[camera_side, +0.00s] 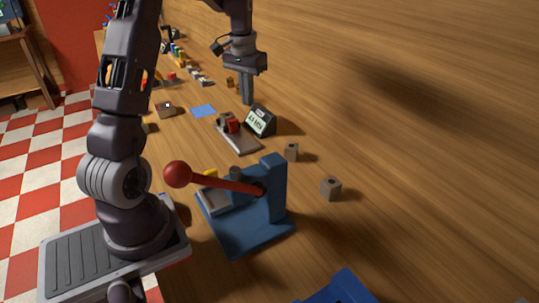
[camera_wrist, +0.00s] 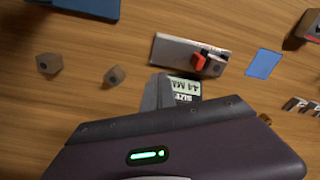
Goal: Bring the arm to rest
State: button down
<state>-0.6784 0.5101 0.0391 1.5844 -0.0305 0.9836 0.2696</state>
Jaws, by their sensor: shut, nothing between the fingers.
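My gripper (camera_side: 247,98) points down in the side view, above the bench and just behind the small display unit. Its fingers are together with nothing between them. In the wrist view the gripper's fingers (camera_wrist: 157,92) show as a grey wedge, partly covering the display (camera_wrist: 185,88). In the side view the display (camera_side: 262,121) is a dark, tilted box with a lit pale screen. The fingers appear clear of the bench, though the exact height is hard to tell.
A blue lever press (camera_side: 275,190) with a red ball handle stands in front. Two small grey-brown blocks (camera_side: 331,188) (camera_side: 291,152) lie to its right. A grey plate with a red part (camera_side: 236,135) and a blue square (camera_side: 203,111) lie nearby. The right side of the bench is clear.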

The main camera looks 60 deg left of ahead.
jog(key=s+d+r+m+t, duration=0.1)
jog(key=s+d+r, duration=0.25)
jog(key=d, duration=0.35)
jog(key=s+d+r+m+t, duration=0.1)
jog(key=s+d+r, duration=0.25)
jog(key=d, duration=0.35)
jog(key=s+d+r+m+t, duration=0.1)
jog(key=s+d+r, duration=0.1)
jog(key=d+r, duration=0.35)
jog(key=s+d+f+m+t, duration=0.2)
jog(key=s+d+f, duration=0.1)
jog(key=s+d, duration=0.6)
jog(key=s, duration=0.3)
jog(key=shift+f, duration=0.15)
jog(key=shift+d, duration=0.1)
